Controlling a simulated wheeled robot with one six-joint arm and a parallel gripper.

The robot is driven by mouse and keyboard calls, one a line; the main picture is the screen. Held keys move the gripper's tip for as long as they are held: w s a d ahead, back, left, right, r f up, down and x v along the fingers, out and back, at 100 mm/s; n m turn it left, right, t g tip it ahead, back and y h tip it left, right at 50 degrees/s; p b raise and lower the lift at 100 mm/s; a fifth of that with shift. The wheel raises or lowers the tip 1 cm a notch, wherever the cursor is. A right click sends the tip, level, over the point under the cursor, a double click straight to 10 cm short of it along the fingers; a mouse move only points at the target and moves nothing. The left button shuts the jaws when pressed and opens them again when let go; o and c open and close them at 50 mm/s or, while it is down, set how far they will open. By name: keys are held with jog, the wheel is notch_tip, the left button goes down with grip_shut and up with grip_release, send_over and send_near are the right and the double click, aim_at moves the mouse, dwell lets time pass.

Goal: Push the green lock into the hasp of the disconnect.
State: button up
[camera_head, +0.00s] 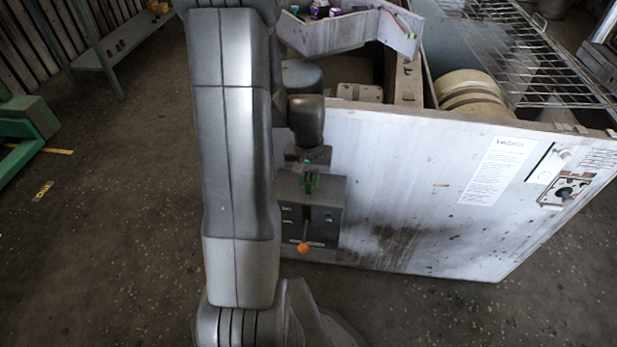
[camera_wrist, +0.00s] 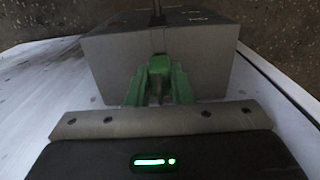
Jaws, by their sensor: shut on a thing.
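The disconnect (camera_head: 326,212) is a dark grey box on the white housing panel, with an orange-tipped handle (camera_head: 303,246) pointing down. In the wrist view the grey box (camera_wrist: 205,55) fills the upper middle. My gripper (camera_wrist: 160,92) is shut on the green lock (camera_wrist: 159,66), which sits between its green fingers. The lock is at the near face of the box in the wrist view. In the head view green (camera_head: 310,181) shows at the top of the box, with my wrist just above it. The hasp is hidden, and I cannot tell whether the lock is in it.
The white panel (camera_head: 420,190) spreads right of the box, with a paper label (camera_head: 490,170) and a small control plate (camera_head: 565,191). A grey tray (camera_head: 330,33) with small items stands above. A wire grille (camera_head: 530,60) lies at the upper right.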

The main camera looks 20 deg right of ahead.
jog(key=shift+f+b, duration=0.85)
jog(key=shift+f, duration=0.4)
jog(key=o, duration=0.9)
jog(key=shift+r, duration=0.1)
notch_tip(320, 180, up, 14)
jog(key=p, duration=0.3)
jog(key=shift+p, duration=0.3)
notch_tip(320, 180, down, 14)
jog(key=b, duration=0.3)
jog(key=shift+b, duration=0.3)
jog(key=shift+r+p, duration=0.35)
